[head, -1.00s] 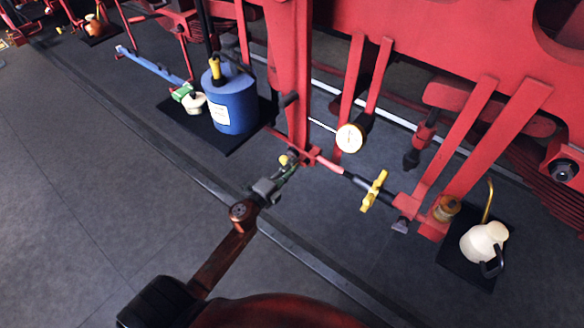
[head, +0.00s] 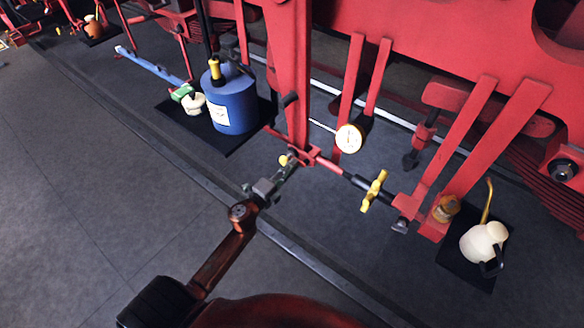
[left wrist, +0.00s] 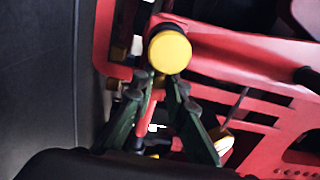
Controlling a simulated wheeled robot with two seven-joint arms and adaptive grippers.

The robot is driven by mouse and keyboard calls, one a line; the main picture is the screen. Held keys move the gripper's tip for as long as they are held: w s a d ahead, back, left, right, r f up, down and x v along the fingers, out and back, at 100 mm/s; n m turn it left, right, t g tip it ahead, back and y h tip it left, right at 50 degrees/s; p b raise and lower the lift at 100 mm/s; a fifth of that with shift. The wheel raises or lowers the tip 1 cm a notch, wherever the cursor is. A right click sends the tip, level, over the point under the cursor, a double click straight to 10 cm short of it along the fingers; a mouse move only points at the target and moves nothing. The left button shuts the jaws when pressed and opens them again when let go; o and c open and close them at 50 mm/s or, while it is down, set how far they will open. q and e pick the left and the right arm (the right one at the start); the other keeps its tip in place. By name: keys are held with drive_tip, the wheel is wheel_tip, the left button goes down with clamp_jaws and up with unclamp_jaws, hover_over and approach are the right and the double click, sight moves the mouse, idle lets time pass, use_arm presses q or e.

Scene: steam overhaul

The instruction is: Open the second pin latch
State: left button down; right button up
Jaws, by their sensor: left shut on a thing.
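A pin latch with a round yellow knob (head: 284,160) sits on a red bracket at the foot of the red upright post. In the left wrist view the knob (left wrist: 170,52) faces the camera, just beyond the green fingertips. My left gripper (head: 287,167) comes in from the lower left and is at the latch, shut on its knob. Its two fingers (left wrist: 158,82) converge toward the knob in the wrist view. How far the pin is drawn or turned is hidden behind the knob and fingers. My right gripper is not in view.
A dial gauge (head: 349,138) and a yellow T-handle (head: 373,191) on a rod are right of the latch. A blue drum (head: 232,104) stands behind left. A cream oil can (head: 483,243) stands at right. The grey floor (head: 90,190) at left is clear.

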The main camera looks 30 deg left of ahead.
use_arm(q)
drive_tip(key=shift+f, duration=0.15)
drive_tip(key=shift+d+f+b, duration=0.1)
drive_tip(key=shift+f+b, duration=0.3)
drive_tip(key=shift+f, duration=0.05)
idle(0.4)
drive_tip(key=shift+d+f, duration=0.25)
drive_tip(key=shift+f, duration=0.15)
drive_tip(key=shift+b, duration=0.3)
